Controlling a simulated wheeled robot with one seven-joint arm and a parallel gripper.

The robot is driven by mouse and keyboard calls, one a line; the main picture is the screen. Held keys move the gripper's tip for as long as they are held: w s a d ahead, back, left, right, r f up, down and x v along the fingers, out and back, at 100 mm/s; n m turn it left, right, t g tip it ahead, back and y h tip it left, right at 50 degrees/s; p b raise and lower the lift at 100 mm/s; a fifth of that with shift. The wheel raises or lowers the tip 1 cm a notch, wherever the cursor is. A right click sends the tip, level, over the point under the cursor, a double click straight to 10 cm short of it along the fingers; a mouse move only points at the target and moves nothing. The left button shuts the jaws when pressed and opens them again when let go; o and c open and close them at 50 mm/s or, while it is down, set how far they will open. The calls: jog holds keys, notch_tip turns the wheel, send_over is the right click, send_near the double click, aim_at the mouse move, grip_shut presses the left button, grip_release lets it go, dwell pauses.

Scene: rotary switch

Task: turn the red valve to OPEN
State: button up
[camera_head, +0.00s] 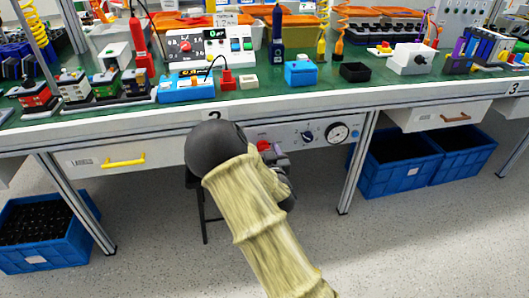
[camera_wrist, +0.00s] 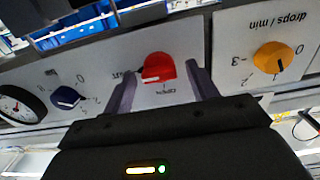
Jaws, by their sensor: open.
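The red valve (camera_head: 264,146) is a knob on the white front panel under the bench, partly hidden by my arm in the head view. In the wrist view the red valve (camera_wrist: 159,67) is near the middle, and the panel appears upside down. My gripper (camera_wrist: 161,72) is open, with one finger on each side of the valve. I see a gap on both sides; whether the fingers reach around it in depth I cannot tell. In the head view my gripper (camera_head: 278,160) is mostly hidden by the arm.
A blue knob (camera_wrist: 66,97) and a round gauge (camera_wrist: 16,105) are left of the valve in the wrist view. An orange knob (camera_wrist: 273,58) marked drops / min is on the right. A drawer's yellow handle (camera_head: 123,161) and blue crates (camera_head: 395,166) are nearby.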

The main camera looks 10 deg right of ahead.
jog(key=c, duration=1)
jog(key=shift+n, duration=0.5)
jog(key=n+p, duration=0.1)
jog(key=n, duration=0.2)
jog(key=shift+a+n, duration=0.1)
jog(key=shift+n, duration=0.2)
jog(key=n+p, duration=0.1)
jog(key=n, duration=0.3)
jog(key=shift+f+n, duration=0.1)
jog(key=shift+n, duration=0.2)
jog(key=n+p, duration=0.1)
jog(key=n, duration=0.3)
jog(key=shift+a+f+p, duration=0.1)
jog(key=shift+p, duration=0.3)
jog(key=n+p, duration=0.1)
jog(key=n, duration=0.3)
jog(key=shift+f+n, duration=0.1)
jog(key=shift+n, duration=0.3)
